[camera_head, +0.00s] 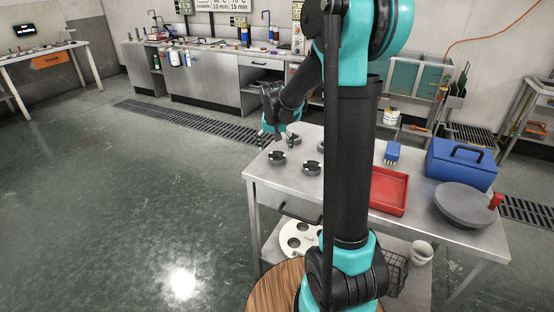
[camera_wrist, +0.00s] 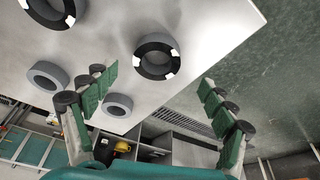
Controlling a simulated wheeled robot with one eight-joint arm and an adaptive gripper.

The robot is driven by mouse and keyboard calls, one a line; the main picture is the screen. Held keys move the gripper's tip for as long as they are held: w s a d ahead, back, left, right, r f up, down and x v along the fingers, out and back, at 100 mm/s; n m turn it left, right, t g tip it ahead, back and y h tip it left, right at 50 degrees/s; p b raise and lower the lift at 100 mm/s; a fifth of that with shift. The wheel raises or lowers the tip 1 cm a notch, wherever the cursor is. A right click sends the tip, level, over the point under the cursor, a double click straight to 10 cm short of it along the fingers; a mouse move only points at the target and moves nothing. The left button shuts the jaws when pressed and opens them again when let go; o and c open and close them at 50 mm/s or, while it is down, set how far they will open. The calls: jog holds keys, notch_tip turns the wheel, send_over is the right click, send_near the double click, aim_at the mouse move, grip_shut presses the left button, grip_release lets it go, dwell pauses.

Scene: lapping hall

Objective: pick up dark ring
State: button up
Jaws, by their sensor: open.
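Two rings with black upper faces and white patches lie on the steel table: one nearer my gripper (camera_head: 277,158), one to its right (camera_head: 312,169). In the wrist view one dark ring (camera_wrist: 142,64) lies between and beyond my spread fingertips, and the other dark ring (camera_wrist: 38,12) is cut by the top left edge. I cannot tell which is meant. Two plain grey rings (camera_wrist: 48,76) (camera_wrist: 118,105) lie nearby. My gripper (camera_wrist: 158,80) is open and empty; in the head view it hangs above the table's far left corner, apart from the rings.
Floor left of the table is clear.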

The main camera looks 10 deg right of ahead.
aim_at(277, 154)
jog(key=shift+d+x, duration=0.2)
jog(key=shift+x, duration=2.45)
jog(key=c, duration=1.4)
jog(key=shift+r, duration=0.1)
